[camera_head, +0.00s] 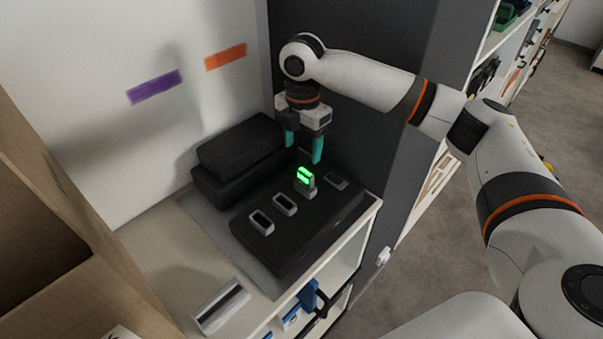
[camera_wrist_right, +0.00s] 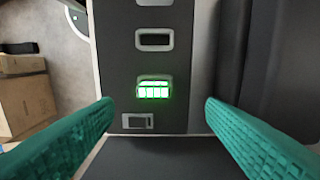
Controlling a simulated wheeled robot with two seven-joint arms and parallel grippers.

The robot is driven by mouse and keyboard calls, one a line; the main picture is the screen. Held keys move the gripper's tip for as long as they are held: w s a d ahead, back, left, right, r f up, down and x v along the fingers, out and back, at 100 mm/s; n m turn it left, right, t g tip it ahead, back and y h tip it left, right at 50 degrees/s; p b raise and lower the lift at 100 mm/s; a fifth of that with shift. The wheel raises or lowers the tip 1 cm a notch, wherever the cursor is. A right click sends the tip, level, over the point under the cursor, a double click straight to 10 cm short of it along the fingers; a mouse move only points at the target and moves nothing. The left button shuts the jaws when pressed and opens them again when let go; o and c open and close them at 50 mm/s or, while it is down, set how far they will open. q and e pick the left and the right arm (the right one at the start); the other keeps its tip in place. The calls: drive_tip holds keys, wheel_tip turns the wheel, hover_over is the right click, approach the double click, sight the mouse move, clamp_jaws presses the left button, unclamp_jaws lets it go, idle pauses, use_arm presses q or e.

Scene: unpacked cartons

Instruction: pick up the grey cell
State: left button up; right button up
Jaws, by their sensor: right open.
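The grey cell (camera_head: 311,190) stands upright in a slot of the black charger block (camera_head: 300,240), with a lit green top. It also shows in the right wrist view (camera_wrist_right: 154,90), its lit face bright and green-edged. My right gripper (camera_head: 303,150) has teal fingers and is open and empty. It hangs above the block, a little behind and above the cell. In the right wrist view the cell lies between the fingers' lines, beyond the tips, with no contact visible. My left gripper is not in view.
Two empty grey-rimmed slots (camera_head: 285,205) are on the block, plus a small flat panel (camera_head: 336,180) beside the cell. A black case (camera_head: 240,145) stands behind. A grey-white box (camera_head: 221,306) lies at the shelf front. A wall and dark panel border the shelf.

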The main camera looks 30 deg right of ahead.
sight(305, 172)
drive_tip(key=f, duration=0.3)
drive_tip(key=shift+s+f+p, duration=0.2)
drive_tip(key=shift+s+p, duration=0.05)
drive_tip(key=shift+p, duration=0.05)
drive_tip(key=shift+w+d+f+p, duration=0.1)
drive_tip(key=shift+f+p, duration=0.2)
drive_tip(key=shift+f, duration=0.35)
drive_tip(key=f, duration=0.2)
drive_tip(key=f+p, duration=0.1)
drive_tip(key=shift+s+d+f, duration=0.1)
drive_tip(key=shift+s+f, duration=0.15)
drive_tip(key=shift+s, duration=0.05)
drive_tip(key=shift+f, duration=0.3)
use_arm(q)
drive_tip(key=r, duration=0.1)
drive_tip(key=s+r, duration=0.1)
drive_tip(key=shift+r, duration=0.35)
use_arm(e)
drive_tip(key=shift+w+f, duration=0.1)
drive_tip(key=shift+f, duration=0.05)
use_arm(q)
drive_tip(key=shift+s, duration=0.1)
use_arm(e)
drive_tip(key=shift+c, duration=0.4)
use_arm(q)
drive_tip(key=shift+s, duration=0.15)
use_arm(e)
drive_tip(key=c, duration=1.2)
